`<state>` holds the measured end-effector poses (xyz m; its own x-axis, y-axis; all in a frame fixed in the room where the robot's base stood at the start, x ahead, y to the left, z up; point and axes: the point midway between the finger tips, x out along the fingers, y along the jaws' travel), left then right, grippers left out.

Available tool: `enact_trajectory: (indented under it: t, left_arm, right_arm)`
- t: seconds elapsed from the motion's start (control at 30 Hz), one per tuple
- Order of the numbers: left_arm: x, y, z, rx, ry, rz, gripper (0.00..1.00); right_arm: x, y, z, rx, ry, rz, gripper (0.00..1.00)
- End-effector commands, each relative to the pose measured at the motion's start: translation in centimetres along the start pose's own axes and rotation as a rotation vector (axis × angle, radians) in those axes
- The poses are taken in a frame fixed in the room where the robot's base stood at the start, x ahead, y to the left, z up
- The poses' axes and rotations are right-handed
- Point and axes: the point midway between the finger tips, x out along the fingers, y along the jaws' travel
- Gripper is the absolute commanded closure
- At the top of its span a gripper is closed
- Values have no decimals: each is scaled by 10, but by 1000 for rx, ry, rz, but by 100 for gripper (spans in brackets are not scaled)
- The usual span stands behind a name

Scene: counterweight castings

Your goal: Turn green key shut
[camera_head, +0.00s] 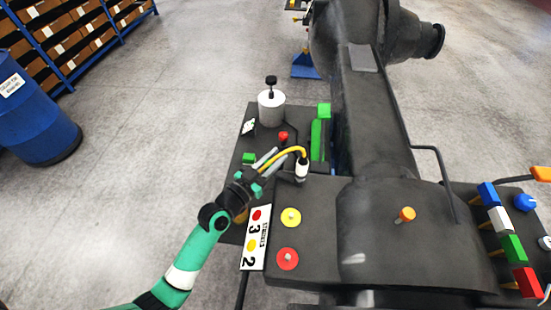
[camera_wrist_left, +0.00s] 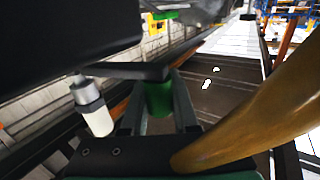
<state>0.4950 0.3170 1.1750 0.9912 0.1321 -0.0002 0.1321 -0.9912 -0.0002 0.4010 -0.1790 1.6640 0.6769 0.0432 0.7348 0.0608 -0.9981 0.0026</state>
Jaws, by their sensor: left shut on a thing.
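My left gripper (camera_head: 268,160) reaches over the dark panel (camera_head: 232,170) from the lower left in the head view. In the left wrist view its two fingers (camera_wrist_left: 160,105) are shut on a green cylindrical piece, which looks like the green key (camera_wrist_left: 158,98). A dark bar crosses the top of that piece. My right gripper is not in view.
A yellow hose (camera_head: 292,150) arcs close beside the gripper to a black-and-white connector (camera_head: 302,168). A white cylinder (camera_head: 271,107), a red knob (camera_head: 283,136) and a green bar (camera_head: 316,140) stand farther back. A label plate (camera_head: 255,238) is nearer. A large dark casting (camera_head: 375,130) blocks the right.

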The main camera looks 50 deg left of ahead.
Motion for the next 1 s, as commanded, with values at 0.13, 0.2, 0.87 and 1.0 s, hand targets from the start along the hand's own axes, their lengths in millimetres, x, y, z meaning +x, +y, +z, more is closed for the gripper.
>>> enact_trajectory:
  t: [0.13,0.2,0.87,1.0]
  left_arm:
    - [0,0,0,0,-1,0,61]
    - [0,0,0,0,-1,0,49]
    - [-55,-1,4,-1,-2,-3,42]
    - [-88,-1,4,-1,-2,-3,42]
  right_arm:
    - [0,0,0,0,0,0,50]
    - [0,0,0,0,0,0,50]
    - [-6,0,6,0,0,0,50]
    - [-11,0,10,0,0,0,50]
